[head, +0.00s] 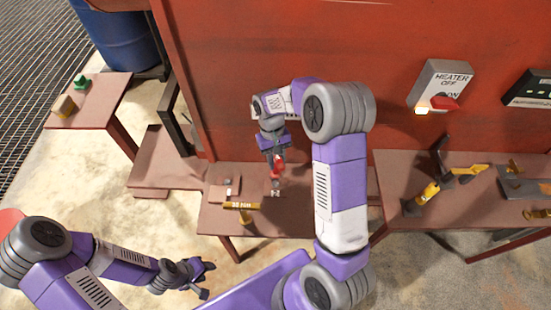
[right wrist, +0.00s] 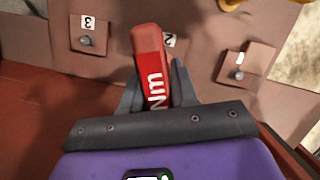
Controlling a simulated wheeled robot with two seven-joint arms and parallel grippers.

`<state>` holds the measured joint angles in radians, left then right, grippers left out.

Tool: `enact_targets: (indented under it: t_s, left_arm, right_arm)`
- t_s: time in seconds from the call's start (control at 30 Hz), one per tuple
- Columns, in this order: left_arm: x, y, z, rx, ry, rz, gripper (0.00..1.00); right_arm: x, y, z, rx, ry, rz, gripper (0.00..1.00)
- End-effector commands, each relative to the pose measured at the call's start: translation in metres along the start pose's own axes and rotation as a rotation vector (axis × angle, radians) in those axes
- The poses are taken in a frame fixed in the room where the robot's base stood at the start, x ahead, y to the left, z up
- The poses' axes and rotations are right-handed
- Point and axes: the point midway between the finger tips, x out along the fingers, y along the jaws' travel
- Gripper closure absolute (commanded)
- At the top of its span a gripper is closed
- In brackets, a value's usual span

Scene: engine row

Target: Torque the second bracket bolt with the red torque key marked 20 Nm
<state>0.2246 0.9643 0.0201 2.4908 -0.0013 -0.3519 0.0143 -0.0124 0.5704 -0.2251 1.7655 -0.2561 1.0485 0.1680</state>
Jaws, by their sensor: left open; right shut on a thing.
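My right gripper (head: 274,152) is shut on the red torque key (head: 277,168) above the small table by the red wall. In the right wrist view the red key (right wrist: 151,62) stands between the fingers, with "Nm" readable; its number is hidden. A label "2" (right wrist: 168,40) shows just behind the key. The second bolt is hidden, so I cannot tell whether the key touches it. A bolt labelled 3 (right wrist: 87,41) sits to the left on the bracket plate. My left gripper (head: 196,277) is open and empty at the lower left, away from the table.
A yellow key marked 30 Nm (head: 241,206) stands at the table's front. A small block with a bolt (right wrist: 237,72) lies right of the key. A right table (head: 395,175) holds a yellow-black tool (head: 422,198). A heater switch (head: 440,88) is on the wall.

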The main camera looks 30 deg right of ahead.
Motion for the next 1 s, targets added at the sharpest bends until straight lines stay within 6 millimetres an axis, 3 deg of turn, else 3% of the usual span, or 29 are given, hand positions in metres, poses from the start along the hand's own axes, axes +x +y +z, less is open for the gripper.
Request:
enact_targets:
  t_s: [0.3, 1.0]
  left_arm:
    - [-0.004, 0.001, 0.000, 0.000, 0.000, 0.000, 0.57]
    - [0.022, -0.008, -0.001, 0.000, 0.000, 0.000, 0.57]
  right_arm:
    - [-0.001, 0.000, 0.000, 0.000, 0.002, 0.000, 1.00]
    - [0.042, 0.000, -0.011, 0.000, 0.001, 0.000, 1.00]
